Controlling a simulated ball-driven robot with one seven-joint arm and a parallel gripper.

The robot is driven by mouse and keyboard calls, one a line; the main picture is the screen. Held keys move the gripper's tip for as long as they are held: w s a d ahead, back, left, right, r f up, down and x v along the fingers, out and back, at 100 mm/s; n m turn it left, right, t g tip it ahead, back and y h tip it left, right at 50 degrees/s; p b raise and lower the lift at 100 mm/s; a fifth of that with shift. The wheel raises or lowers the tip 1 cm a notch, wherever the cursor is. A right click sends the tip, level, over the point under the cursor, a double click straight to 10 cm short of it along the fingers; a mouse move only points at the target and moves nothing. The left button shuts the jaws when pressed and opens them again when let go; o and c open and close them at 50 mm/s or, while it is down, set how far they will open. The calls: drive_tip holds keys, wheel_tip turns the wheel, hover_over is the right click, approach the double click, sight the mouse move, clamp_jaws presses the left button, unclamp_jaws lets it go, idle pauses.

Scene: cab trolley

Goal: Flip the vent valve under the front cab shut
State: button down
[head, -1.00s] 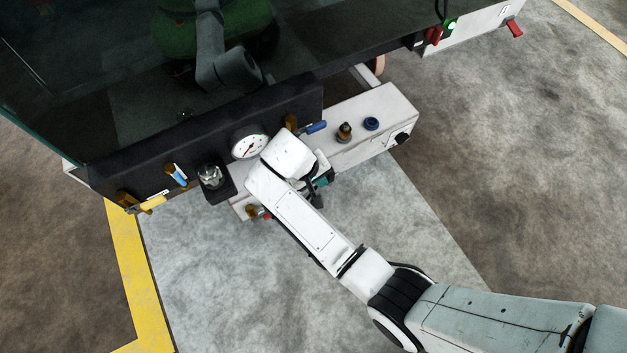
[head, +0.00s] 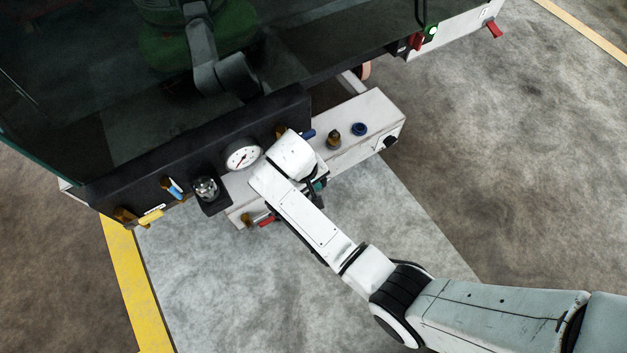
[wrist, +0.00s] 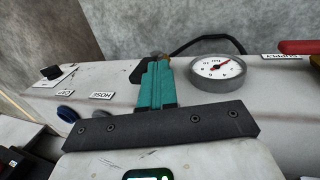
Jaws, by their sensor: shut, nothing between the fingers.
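My gripper (head: 318,190) is low at the front of the white beam under the cab, mostly hidden by my arm in the head view. In the wrist view its teal fingers (wrist: 157,86) are shut and empty, pointing at a small brass part (wrist: 159,56) just beyond the tips; contact cannot be told. A brass valve with a red handle (head: 266,221) sits at the beam's left end, left of my gripper. A red handle (wrist: 299,47) also shows at the wrist view's right edge, beside a supply label. No vent label is readable, so I cannot tell which valve is the vent.
The beam (head: 381,110) carries a brass fitting (head: 333,139) and a blue cap (head: 360,129). A gauge (head: 242,155), a blue-handled valve (head: 174,188) and a yellow handle (head: 151,216) are along the dark bumper. A gauge (wrist: 218,70) stands right of my fingers. Open floor lies in front.

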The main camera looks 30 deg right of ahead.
sight(326, 179)
drive_tip(key=shift+d+r+y+p, duration=0.3)
drive_tip(key=shift+d+y+p, duration=0.25)
drive_tip(key=shift+p, duration=0.55)
drive_tip(key=shift+d+r+y+p, duration=0.35)
drive_tip(key=shift+y+p, duration=0.3)
drive_tip(key=shift+p, duration=0.4)
drive_tip(key=shift+d+f+y+p, duration=0.15)
drive_tip(key=shift+d+y+p, duration=0.55)
drive_tip(key=shift+y+p, duration=0.2)
drive_tip(key=shift+d+f+y, duration=0.25)
drive_tip(key=shift+d+y, duration=0.35)
drive_tip(key=shift+y, duration=0.3)
drive_tip(key=d+f+y+b, duration=0.3)
drive_tip(key=d, duration=0.1)
drive_tip(key=shift+d+f, duration=0.35)
drive_tip(key=shift+d, duration=0.05)
drive_tip(key=shift+d+f, duration=0.1)
drive_tip(key=d+r+p, duration=0.4)
drive_tip(key=d+r, duration=0.3)
drive_tip(key=d, duration=0.2)
drive_tip(key=shift+r, duration=0.4)
